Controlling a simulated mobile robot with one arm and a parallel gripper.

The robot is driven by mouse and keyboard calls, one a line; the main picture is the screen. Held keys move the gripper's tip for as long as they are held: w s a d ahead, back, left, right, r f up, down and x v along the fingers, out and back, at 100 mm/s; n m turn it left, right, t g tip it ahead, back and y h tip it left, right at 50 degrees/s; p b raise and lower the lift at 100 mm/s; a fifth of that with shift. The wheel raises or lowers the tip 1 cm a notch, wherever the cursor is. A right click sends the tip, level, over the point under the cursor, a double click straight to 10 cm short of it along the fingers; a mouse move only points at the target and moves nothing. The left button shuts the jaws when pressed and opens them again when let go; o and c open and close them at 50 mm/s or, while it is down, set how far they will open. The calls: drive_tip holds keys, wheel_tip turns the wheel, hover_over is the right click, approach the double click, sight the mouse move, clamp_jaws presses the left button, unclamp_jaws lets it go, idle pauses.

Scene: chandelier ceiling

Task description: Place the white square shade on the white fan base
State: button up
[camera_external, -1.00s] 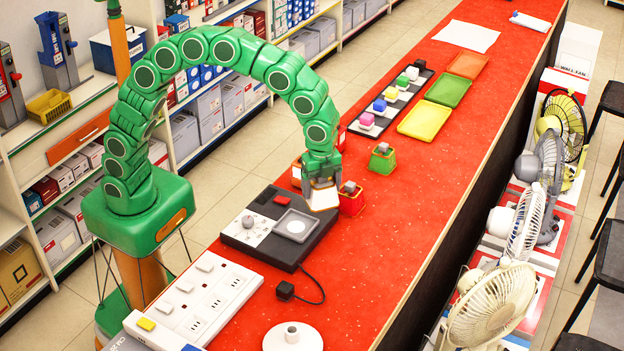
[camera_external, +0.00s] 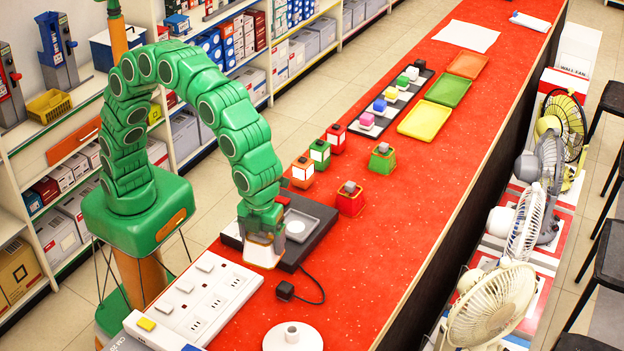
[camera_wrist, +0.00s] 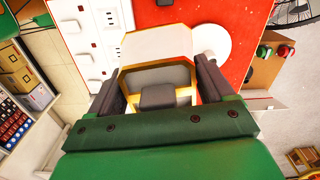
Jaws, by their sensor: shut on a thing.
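The white square shade (camera_external: 262,255) is held under my gripper (camera_external: 263,236), above the red counter by the power strip. In the wrist view the shade (camera_wrist: 157,44) has a yellowish rim, and my gripper's (camera_wrist: 160,86) dark fingers are on either side of it. The white fan base (camera_external: 276,343), a round disc with a short upright stub, lies at the counter's front, below and right of the shade in the external view.
A large white power strip (camera_external: 205,298) lies left of the fan base. A dark panel (camera_external: 318,238) sits behind my gripper, with a black plug (camera_external: 284,290) on a cable. Small lanterns (camera_external: 303,170) stand farther back. The counter right of the fan base is clear.

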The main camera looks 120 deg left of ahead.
sight(252, 254)
drive_tip(key=shift+m, duration=0.6)
drive_tip(key=d, duration=0.2)
drive_tip(key=s+d, duration=0.1)
drive_tip(key=d, duration=0.1)
drive_tip(key=shift+r, duration=0.3)
drive_tip(key=w+d+f, duration=0.1)
drive_tip(key=w+f, duration=0.2)
drive_tip(key=w, duration=0.1)
drive_tip(key=w+d+f, duration=0.1)
drive_tip(key=w+f, duration=0.2)
drive_tip(key=w, duration=0.1)
drive_tip(key=w+d+f, duration=0.1)
drive_tip(key=w+f, duration=0.2)
drive_tip(key=w, duration=0.2)
drive_tip(key=shift+d+f, duration=0.15)
drive_tip(key=shift+d, duration=0.2)
drive_tip(key=shift+w+f, duration=0.15)
drive_tip(key=shift+f, duration=1.7)
drive_tip(key=shift+f, duration=0.15)
drive_tip(key=o, duration=1)
drive_tip(key=shift+c, duration=0.2)
